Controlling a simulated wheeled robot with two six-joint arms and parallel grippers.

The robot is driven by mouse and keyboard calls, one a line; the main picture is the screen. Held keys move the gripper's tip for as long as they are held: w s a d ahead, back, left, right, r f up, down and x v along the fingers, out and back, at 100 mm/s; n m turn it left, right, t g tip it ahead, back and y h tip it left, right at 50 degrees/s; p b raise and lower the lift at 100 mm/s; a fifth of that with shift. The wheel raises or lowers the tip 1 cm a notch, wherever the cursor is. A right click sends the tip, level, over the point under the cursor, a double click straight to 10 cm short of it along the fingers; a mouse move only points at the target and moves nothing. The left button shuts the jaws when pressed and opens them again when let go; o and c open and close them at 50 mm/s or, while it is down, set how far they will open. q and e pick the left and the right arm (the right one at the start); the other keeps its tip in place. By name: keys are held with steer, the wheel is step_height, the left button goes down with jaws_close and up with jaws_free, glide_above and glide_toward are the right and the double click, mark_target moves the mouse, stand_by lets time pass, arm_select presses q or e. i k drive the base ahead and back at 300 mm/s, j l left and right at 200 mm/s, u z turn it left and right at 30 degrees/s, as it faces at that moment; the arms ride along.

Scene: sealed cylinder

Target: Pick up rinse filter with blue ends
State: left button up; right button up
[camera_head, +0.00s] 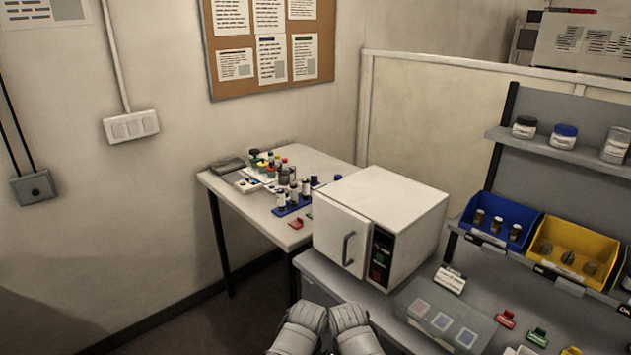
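Several small cylinders with dark or blue caps stand in a blue rack (291,208) on the far white table. They are too small to tell which of them, if any, is the rinse filter with blue ends. My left gripper (301,328) and my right gripper (351,326) are side by side at the bottom edge, well short of the rack. Their fingertips cannot be made out, and nothing is seen held in them.
Coloured-cap bottles (268,162) crowd the far table (325,165). A blue bin (502,218) and a yellow bin (572,251) sit at right.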

mark_target(314, 176)
steer(key=i+j+z, duration=0.25)
steer(key=i+j, duration=0.25)
steer(key=j, duration=0.25)
steer(key=i+j+z, duration=0.25)
steer(key=i+j, duration=0.2)
steer(key=j, duration=0.35)
steer(key=j+z, duration=0.35)
steer(key=k+j+z, duration=0.15)
steer(key=j+z, duration=0.25)
steer(key=k+j+z, duration=0.15)
steer(key=j+z, duration=0.2)
steer(key=k+j+z, duration=0.2)
steer(key=z, duration=0.15)
